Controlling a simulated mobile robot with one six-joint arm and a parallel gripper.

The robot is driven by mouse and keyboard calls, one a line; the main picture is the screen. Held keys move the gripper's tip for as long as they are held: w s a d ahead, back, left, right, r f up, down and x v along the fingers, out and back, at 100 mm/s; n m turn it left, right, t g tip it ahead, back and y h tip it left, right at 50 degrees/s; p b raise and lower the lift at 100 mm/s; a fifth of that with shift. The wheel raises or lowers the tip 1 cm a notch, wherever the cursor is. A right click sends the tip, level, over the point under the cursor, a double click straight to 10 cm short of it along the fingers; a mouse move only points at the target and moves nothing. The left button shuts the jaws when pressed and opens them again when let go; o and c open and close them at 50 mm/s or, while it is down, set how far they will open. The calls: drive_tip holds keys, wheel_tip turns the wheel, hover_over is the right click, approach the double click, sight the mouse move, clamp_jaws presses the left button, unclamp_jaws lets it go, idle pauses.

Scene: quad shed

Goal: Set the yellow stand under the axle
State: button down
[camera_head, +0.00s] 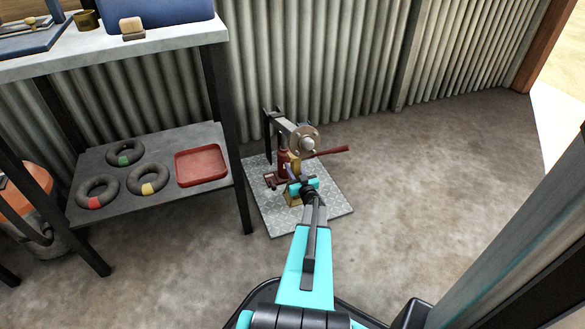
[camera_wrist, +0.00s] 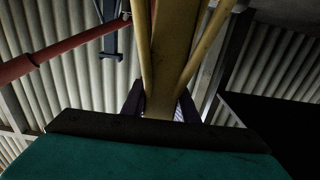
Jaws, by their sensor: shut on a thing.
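The yellow stand (camera_head: 292,199) is upright at the metal floor plate (camera_head: 318,208), partly hidden behind my gripper (camera_head: 294,184). In the wrist view the stand's yellow post (camera_wrist: 176,45) rises between the dark fingers of my gripper (camera_wrist: 160,106), which are shut on it. The grey axle (camera_head: 286,124) with its round hub (camera_head: 307,142) is close above and behind the stand in the head view. I cannot tell whether the stand's top is directly below the axle or touches it, nor whether its feet rest on the plate.
A red jack (camera_head: 282,160) stands close behind the stand. Its red handle (camera_head: 330,153) sticks out to the right, and a red bar (camera_wrist: 65,48) crosses the wrist view's left. A bench shelf (camera_head: 210,196) with a red tray (camera_head: 200,151) and several rings is left. Right floor is clear.

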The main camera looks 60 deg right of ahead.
sight(297, 175)
drive_tip(key=c, duration=1.4)
unclamp_jaws()
drive_tip(key=shift+s+a+r+p, duration=0.15)
drive_tip(key=shift+s+a+p, duration=0.25)
drive_tip(key=shift+s, duration=0.15)
drive_tip(key=p+v, duration=0.3)
drive_tip(key=v, duration=0.6)
drive_tip(key=shift+s+a, duration=0.2)
drive_tip(key=shift+s+a+p, duration=0.3)
drive_tip(key=shift+s+p, duration=0.1)
drive_tip(key=shift+s, duration=0.05)
drive_tip(key=shift+s, duration=0.15)
